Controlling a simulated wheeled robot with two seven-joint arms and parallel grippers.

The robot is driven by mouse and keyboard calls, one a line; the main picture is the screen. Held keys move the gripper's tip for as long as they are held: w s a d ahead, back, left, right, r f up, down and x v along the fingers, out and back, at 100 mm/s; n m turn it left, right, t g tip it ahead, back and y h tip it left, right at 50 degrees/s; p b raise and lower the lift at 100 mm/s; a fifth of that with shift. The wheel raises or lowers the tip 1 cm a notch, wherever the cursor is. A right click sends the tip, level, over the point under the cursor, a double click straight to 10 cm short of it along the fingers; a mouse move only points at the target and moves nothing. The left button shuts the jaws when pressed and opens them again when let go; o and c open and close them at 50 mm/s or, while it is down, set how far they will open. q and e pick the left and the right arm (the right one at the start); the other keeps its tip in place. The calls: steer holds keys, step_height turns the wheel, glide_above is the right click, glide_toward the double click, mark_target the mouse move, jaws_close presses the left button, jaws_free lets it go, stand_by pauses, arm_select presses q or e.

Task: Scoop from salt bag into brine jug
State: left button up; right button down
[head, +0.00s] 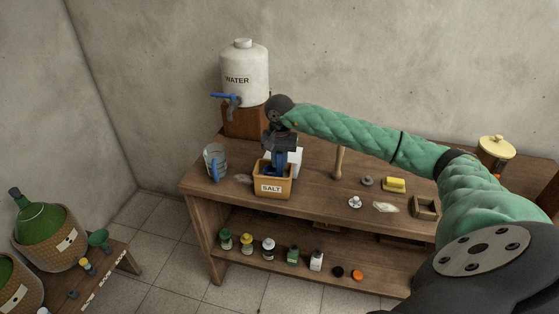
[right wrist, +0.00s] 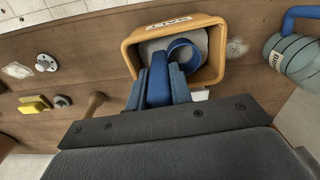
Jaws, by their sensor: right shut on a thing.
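An orange open-topped bin labelled SALT (head: 272,187) stands near the table's front left; its rim also shows in the right wrist view (right wrist: 133,48). My right gripper (head: 279,160) points down over the bin, shut on the handle of a blue scoop (right wrist: 184,53). The scoop's round bowl is inside the bin, over a pale grey mass of salt (right wrist: 152,47). Whether the bowl holds salt I cannot tell. The clear brine jug (head: 213,157) with a blue handle stands left of the bin, and it also shows in the right wrist view (right wrist: 296,52). My left gripper is out of view.
A white WATER container (head: 245,75) with a blue tap stands on a wooden block (head: 243,123) behind the jug. Several small bottles stand on the lower shelf.

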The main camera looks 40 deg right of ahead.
steer(key=shift+f, duration=0.25)
steer(key=shift+r, duration=0.15)
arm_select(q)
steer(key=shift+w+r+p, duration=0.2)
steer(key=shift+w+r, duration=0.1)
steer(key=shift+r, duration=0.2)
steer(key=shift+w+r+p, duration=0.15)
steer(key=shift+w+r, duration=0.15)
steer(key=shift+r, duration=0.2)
arm_select(e)
steer(key=shift+r, duration=4.5)
